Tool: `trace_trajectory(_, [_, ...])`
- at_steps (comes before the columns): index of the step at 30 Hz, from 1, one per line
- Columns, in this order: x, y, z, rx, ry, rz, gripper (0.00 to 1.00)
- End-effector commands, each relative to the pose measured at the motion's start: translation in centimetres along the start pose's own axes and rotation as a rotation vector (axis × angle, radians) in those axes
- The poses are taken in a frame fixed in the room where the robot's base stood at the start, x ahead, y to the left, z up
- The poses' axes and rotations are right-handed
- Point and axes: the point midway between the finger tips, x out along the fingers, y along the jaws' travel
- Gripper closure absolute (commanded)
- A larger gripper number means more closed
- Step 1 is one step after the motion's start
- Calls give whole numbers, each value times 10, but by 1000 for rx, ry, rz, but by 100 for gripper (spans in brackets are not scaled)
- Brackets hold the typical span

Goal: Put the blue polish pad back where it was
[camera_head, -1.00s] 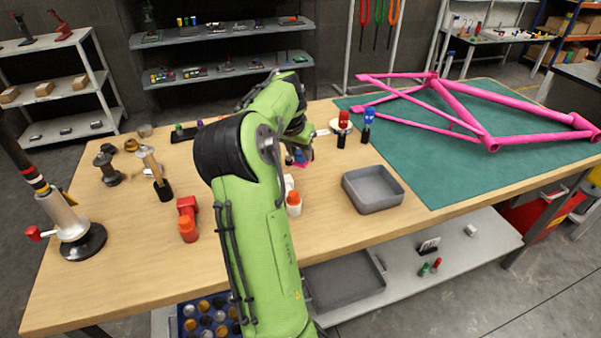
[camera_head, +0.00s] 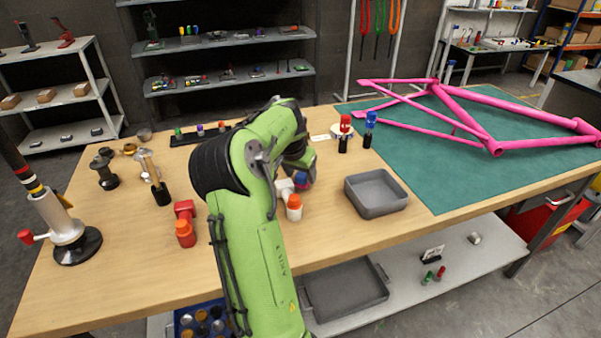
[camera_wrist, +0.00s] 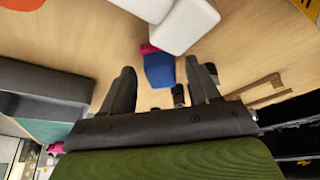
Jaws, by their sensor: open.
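In the wrist view a blue block (camera_wrist: 159,70), which looks like the blue polish pad, lies on the wooden table with a pink piece at its far end. My gripper (camera_wrist: 162,86) is open, its two dark fingers on either side of the block's near part. I cannot tell whether they touch it. In the head view my green arm reaches over the table and hides most of the gripper; a small blue patch (camera_head: 301,179) shows by the wrist.
A white block (camera_wrist: 186,25) lies close beyond the blue one. A pink frame (camera_head: 470,130) lies on the green mat (camera_head: 430,190).

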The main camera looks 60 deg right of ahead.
Motion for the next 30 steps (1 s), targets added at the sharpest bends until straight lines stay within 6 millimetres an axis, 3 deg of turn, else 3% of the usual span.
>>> trace_trajectory(5, [-9,-1,-2,0,1,-2,39])
trace_trajectory(15, [-97,-1,-2,-2,1,-4,39])
trace_trajectory(18, [-113,-1,-2,-2,1,-2,39])
trace_trajectory(27, [-122,0,0,-1,-1,0,39])
trace_trajectory(30, [-133,-10,14,-36,-22,-48,39])
